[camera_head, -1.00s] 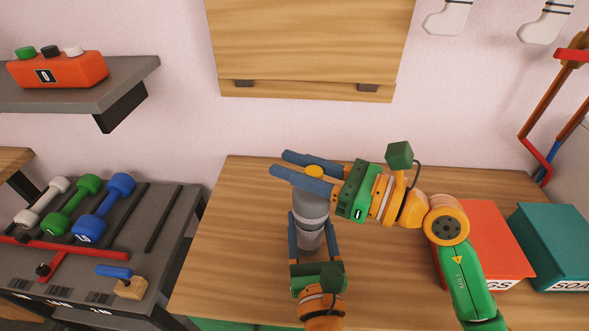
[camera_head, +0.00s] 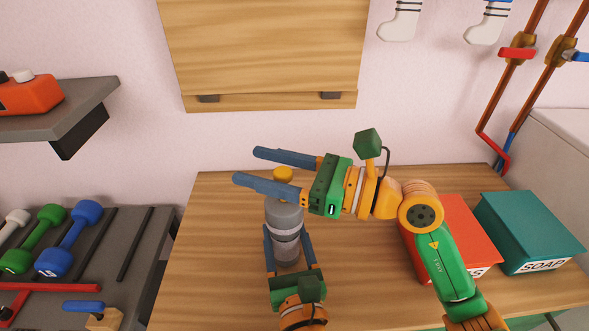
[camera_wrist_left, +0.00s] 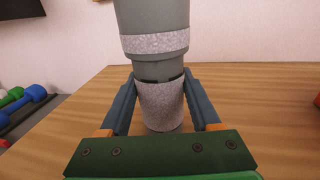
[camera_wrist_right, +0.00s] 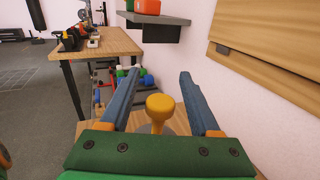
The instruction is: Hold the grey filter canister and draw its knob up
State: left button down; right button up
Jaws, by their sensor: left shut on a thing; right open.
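The grey filter canister (camera_head: 285,222) stands upright on the wooden table, with paler speckled bands. Its yellow knob (camera_head: 283,173) shows above its top. My left gripper (camera_head: 286,236) is shut on the canister's lower part; the left wrist view shows a finger on each side of the canister (camera_wrist_left: 160,102). My right gripper (camera_head: 248,165) is open at knob height, reaching in from the right. In the right wrist view the knob (camera_wrist_right: 160,106) lies between the spread fingers, touching neither. The near right finger hides part of the canister top in the head view.
A red box (camera_head: 452,235) and a teal soap box (camera_head: 525,232) stand on the table (camera_head: 210,250) at the right. Dumbbells (camera_head: 70,240) lie on a rack at the left. A wooden wall panel (camera_head: 265,50) hangs behind. The table left of the canister is clear.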

jog(key=v, duration=1.2)
pick_arm(q)
grip_release()
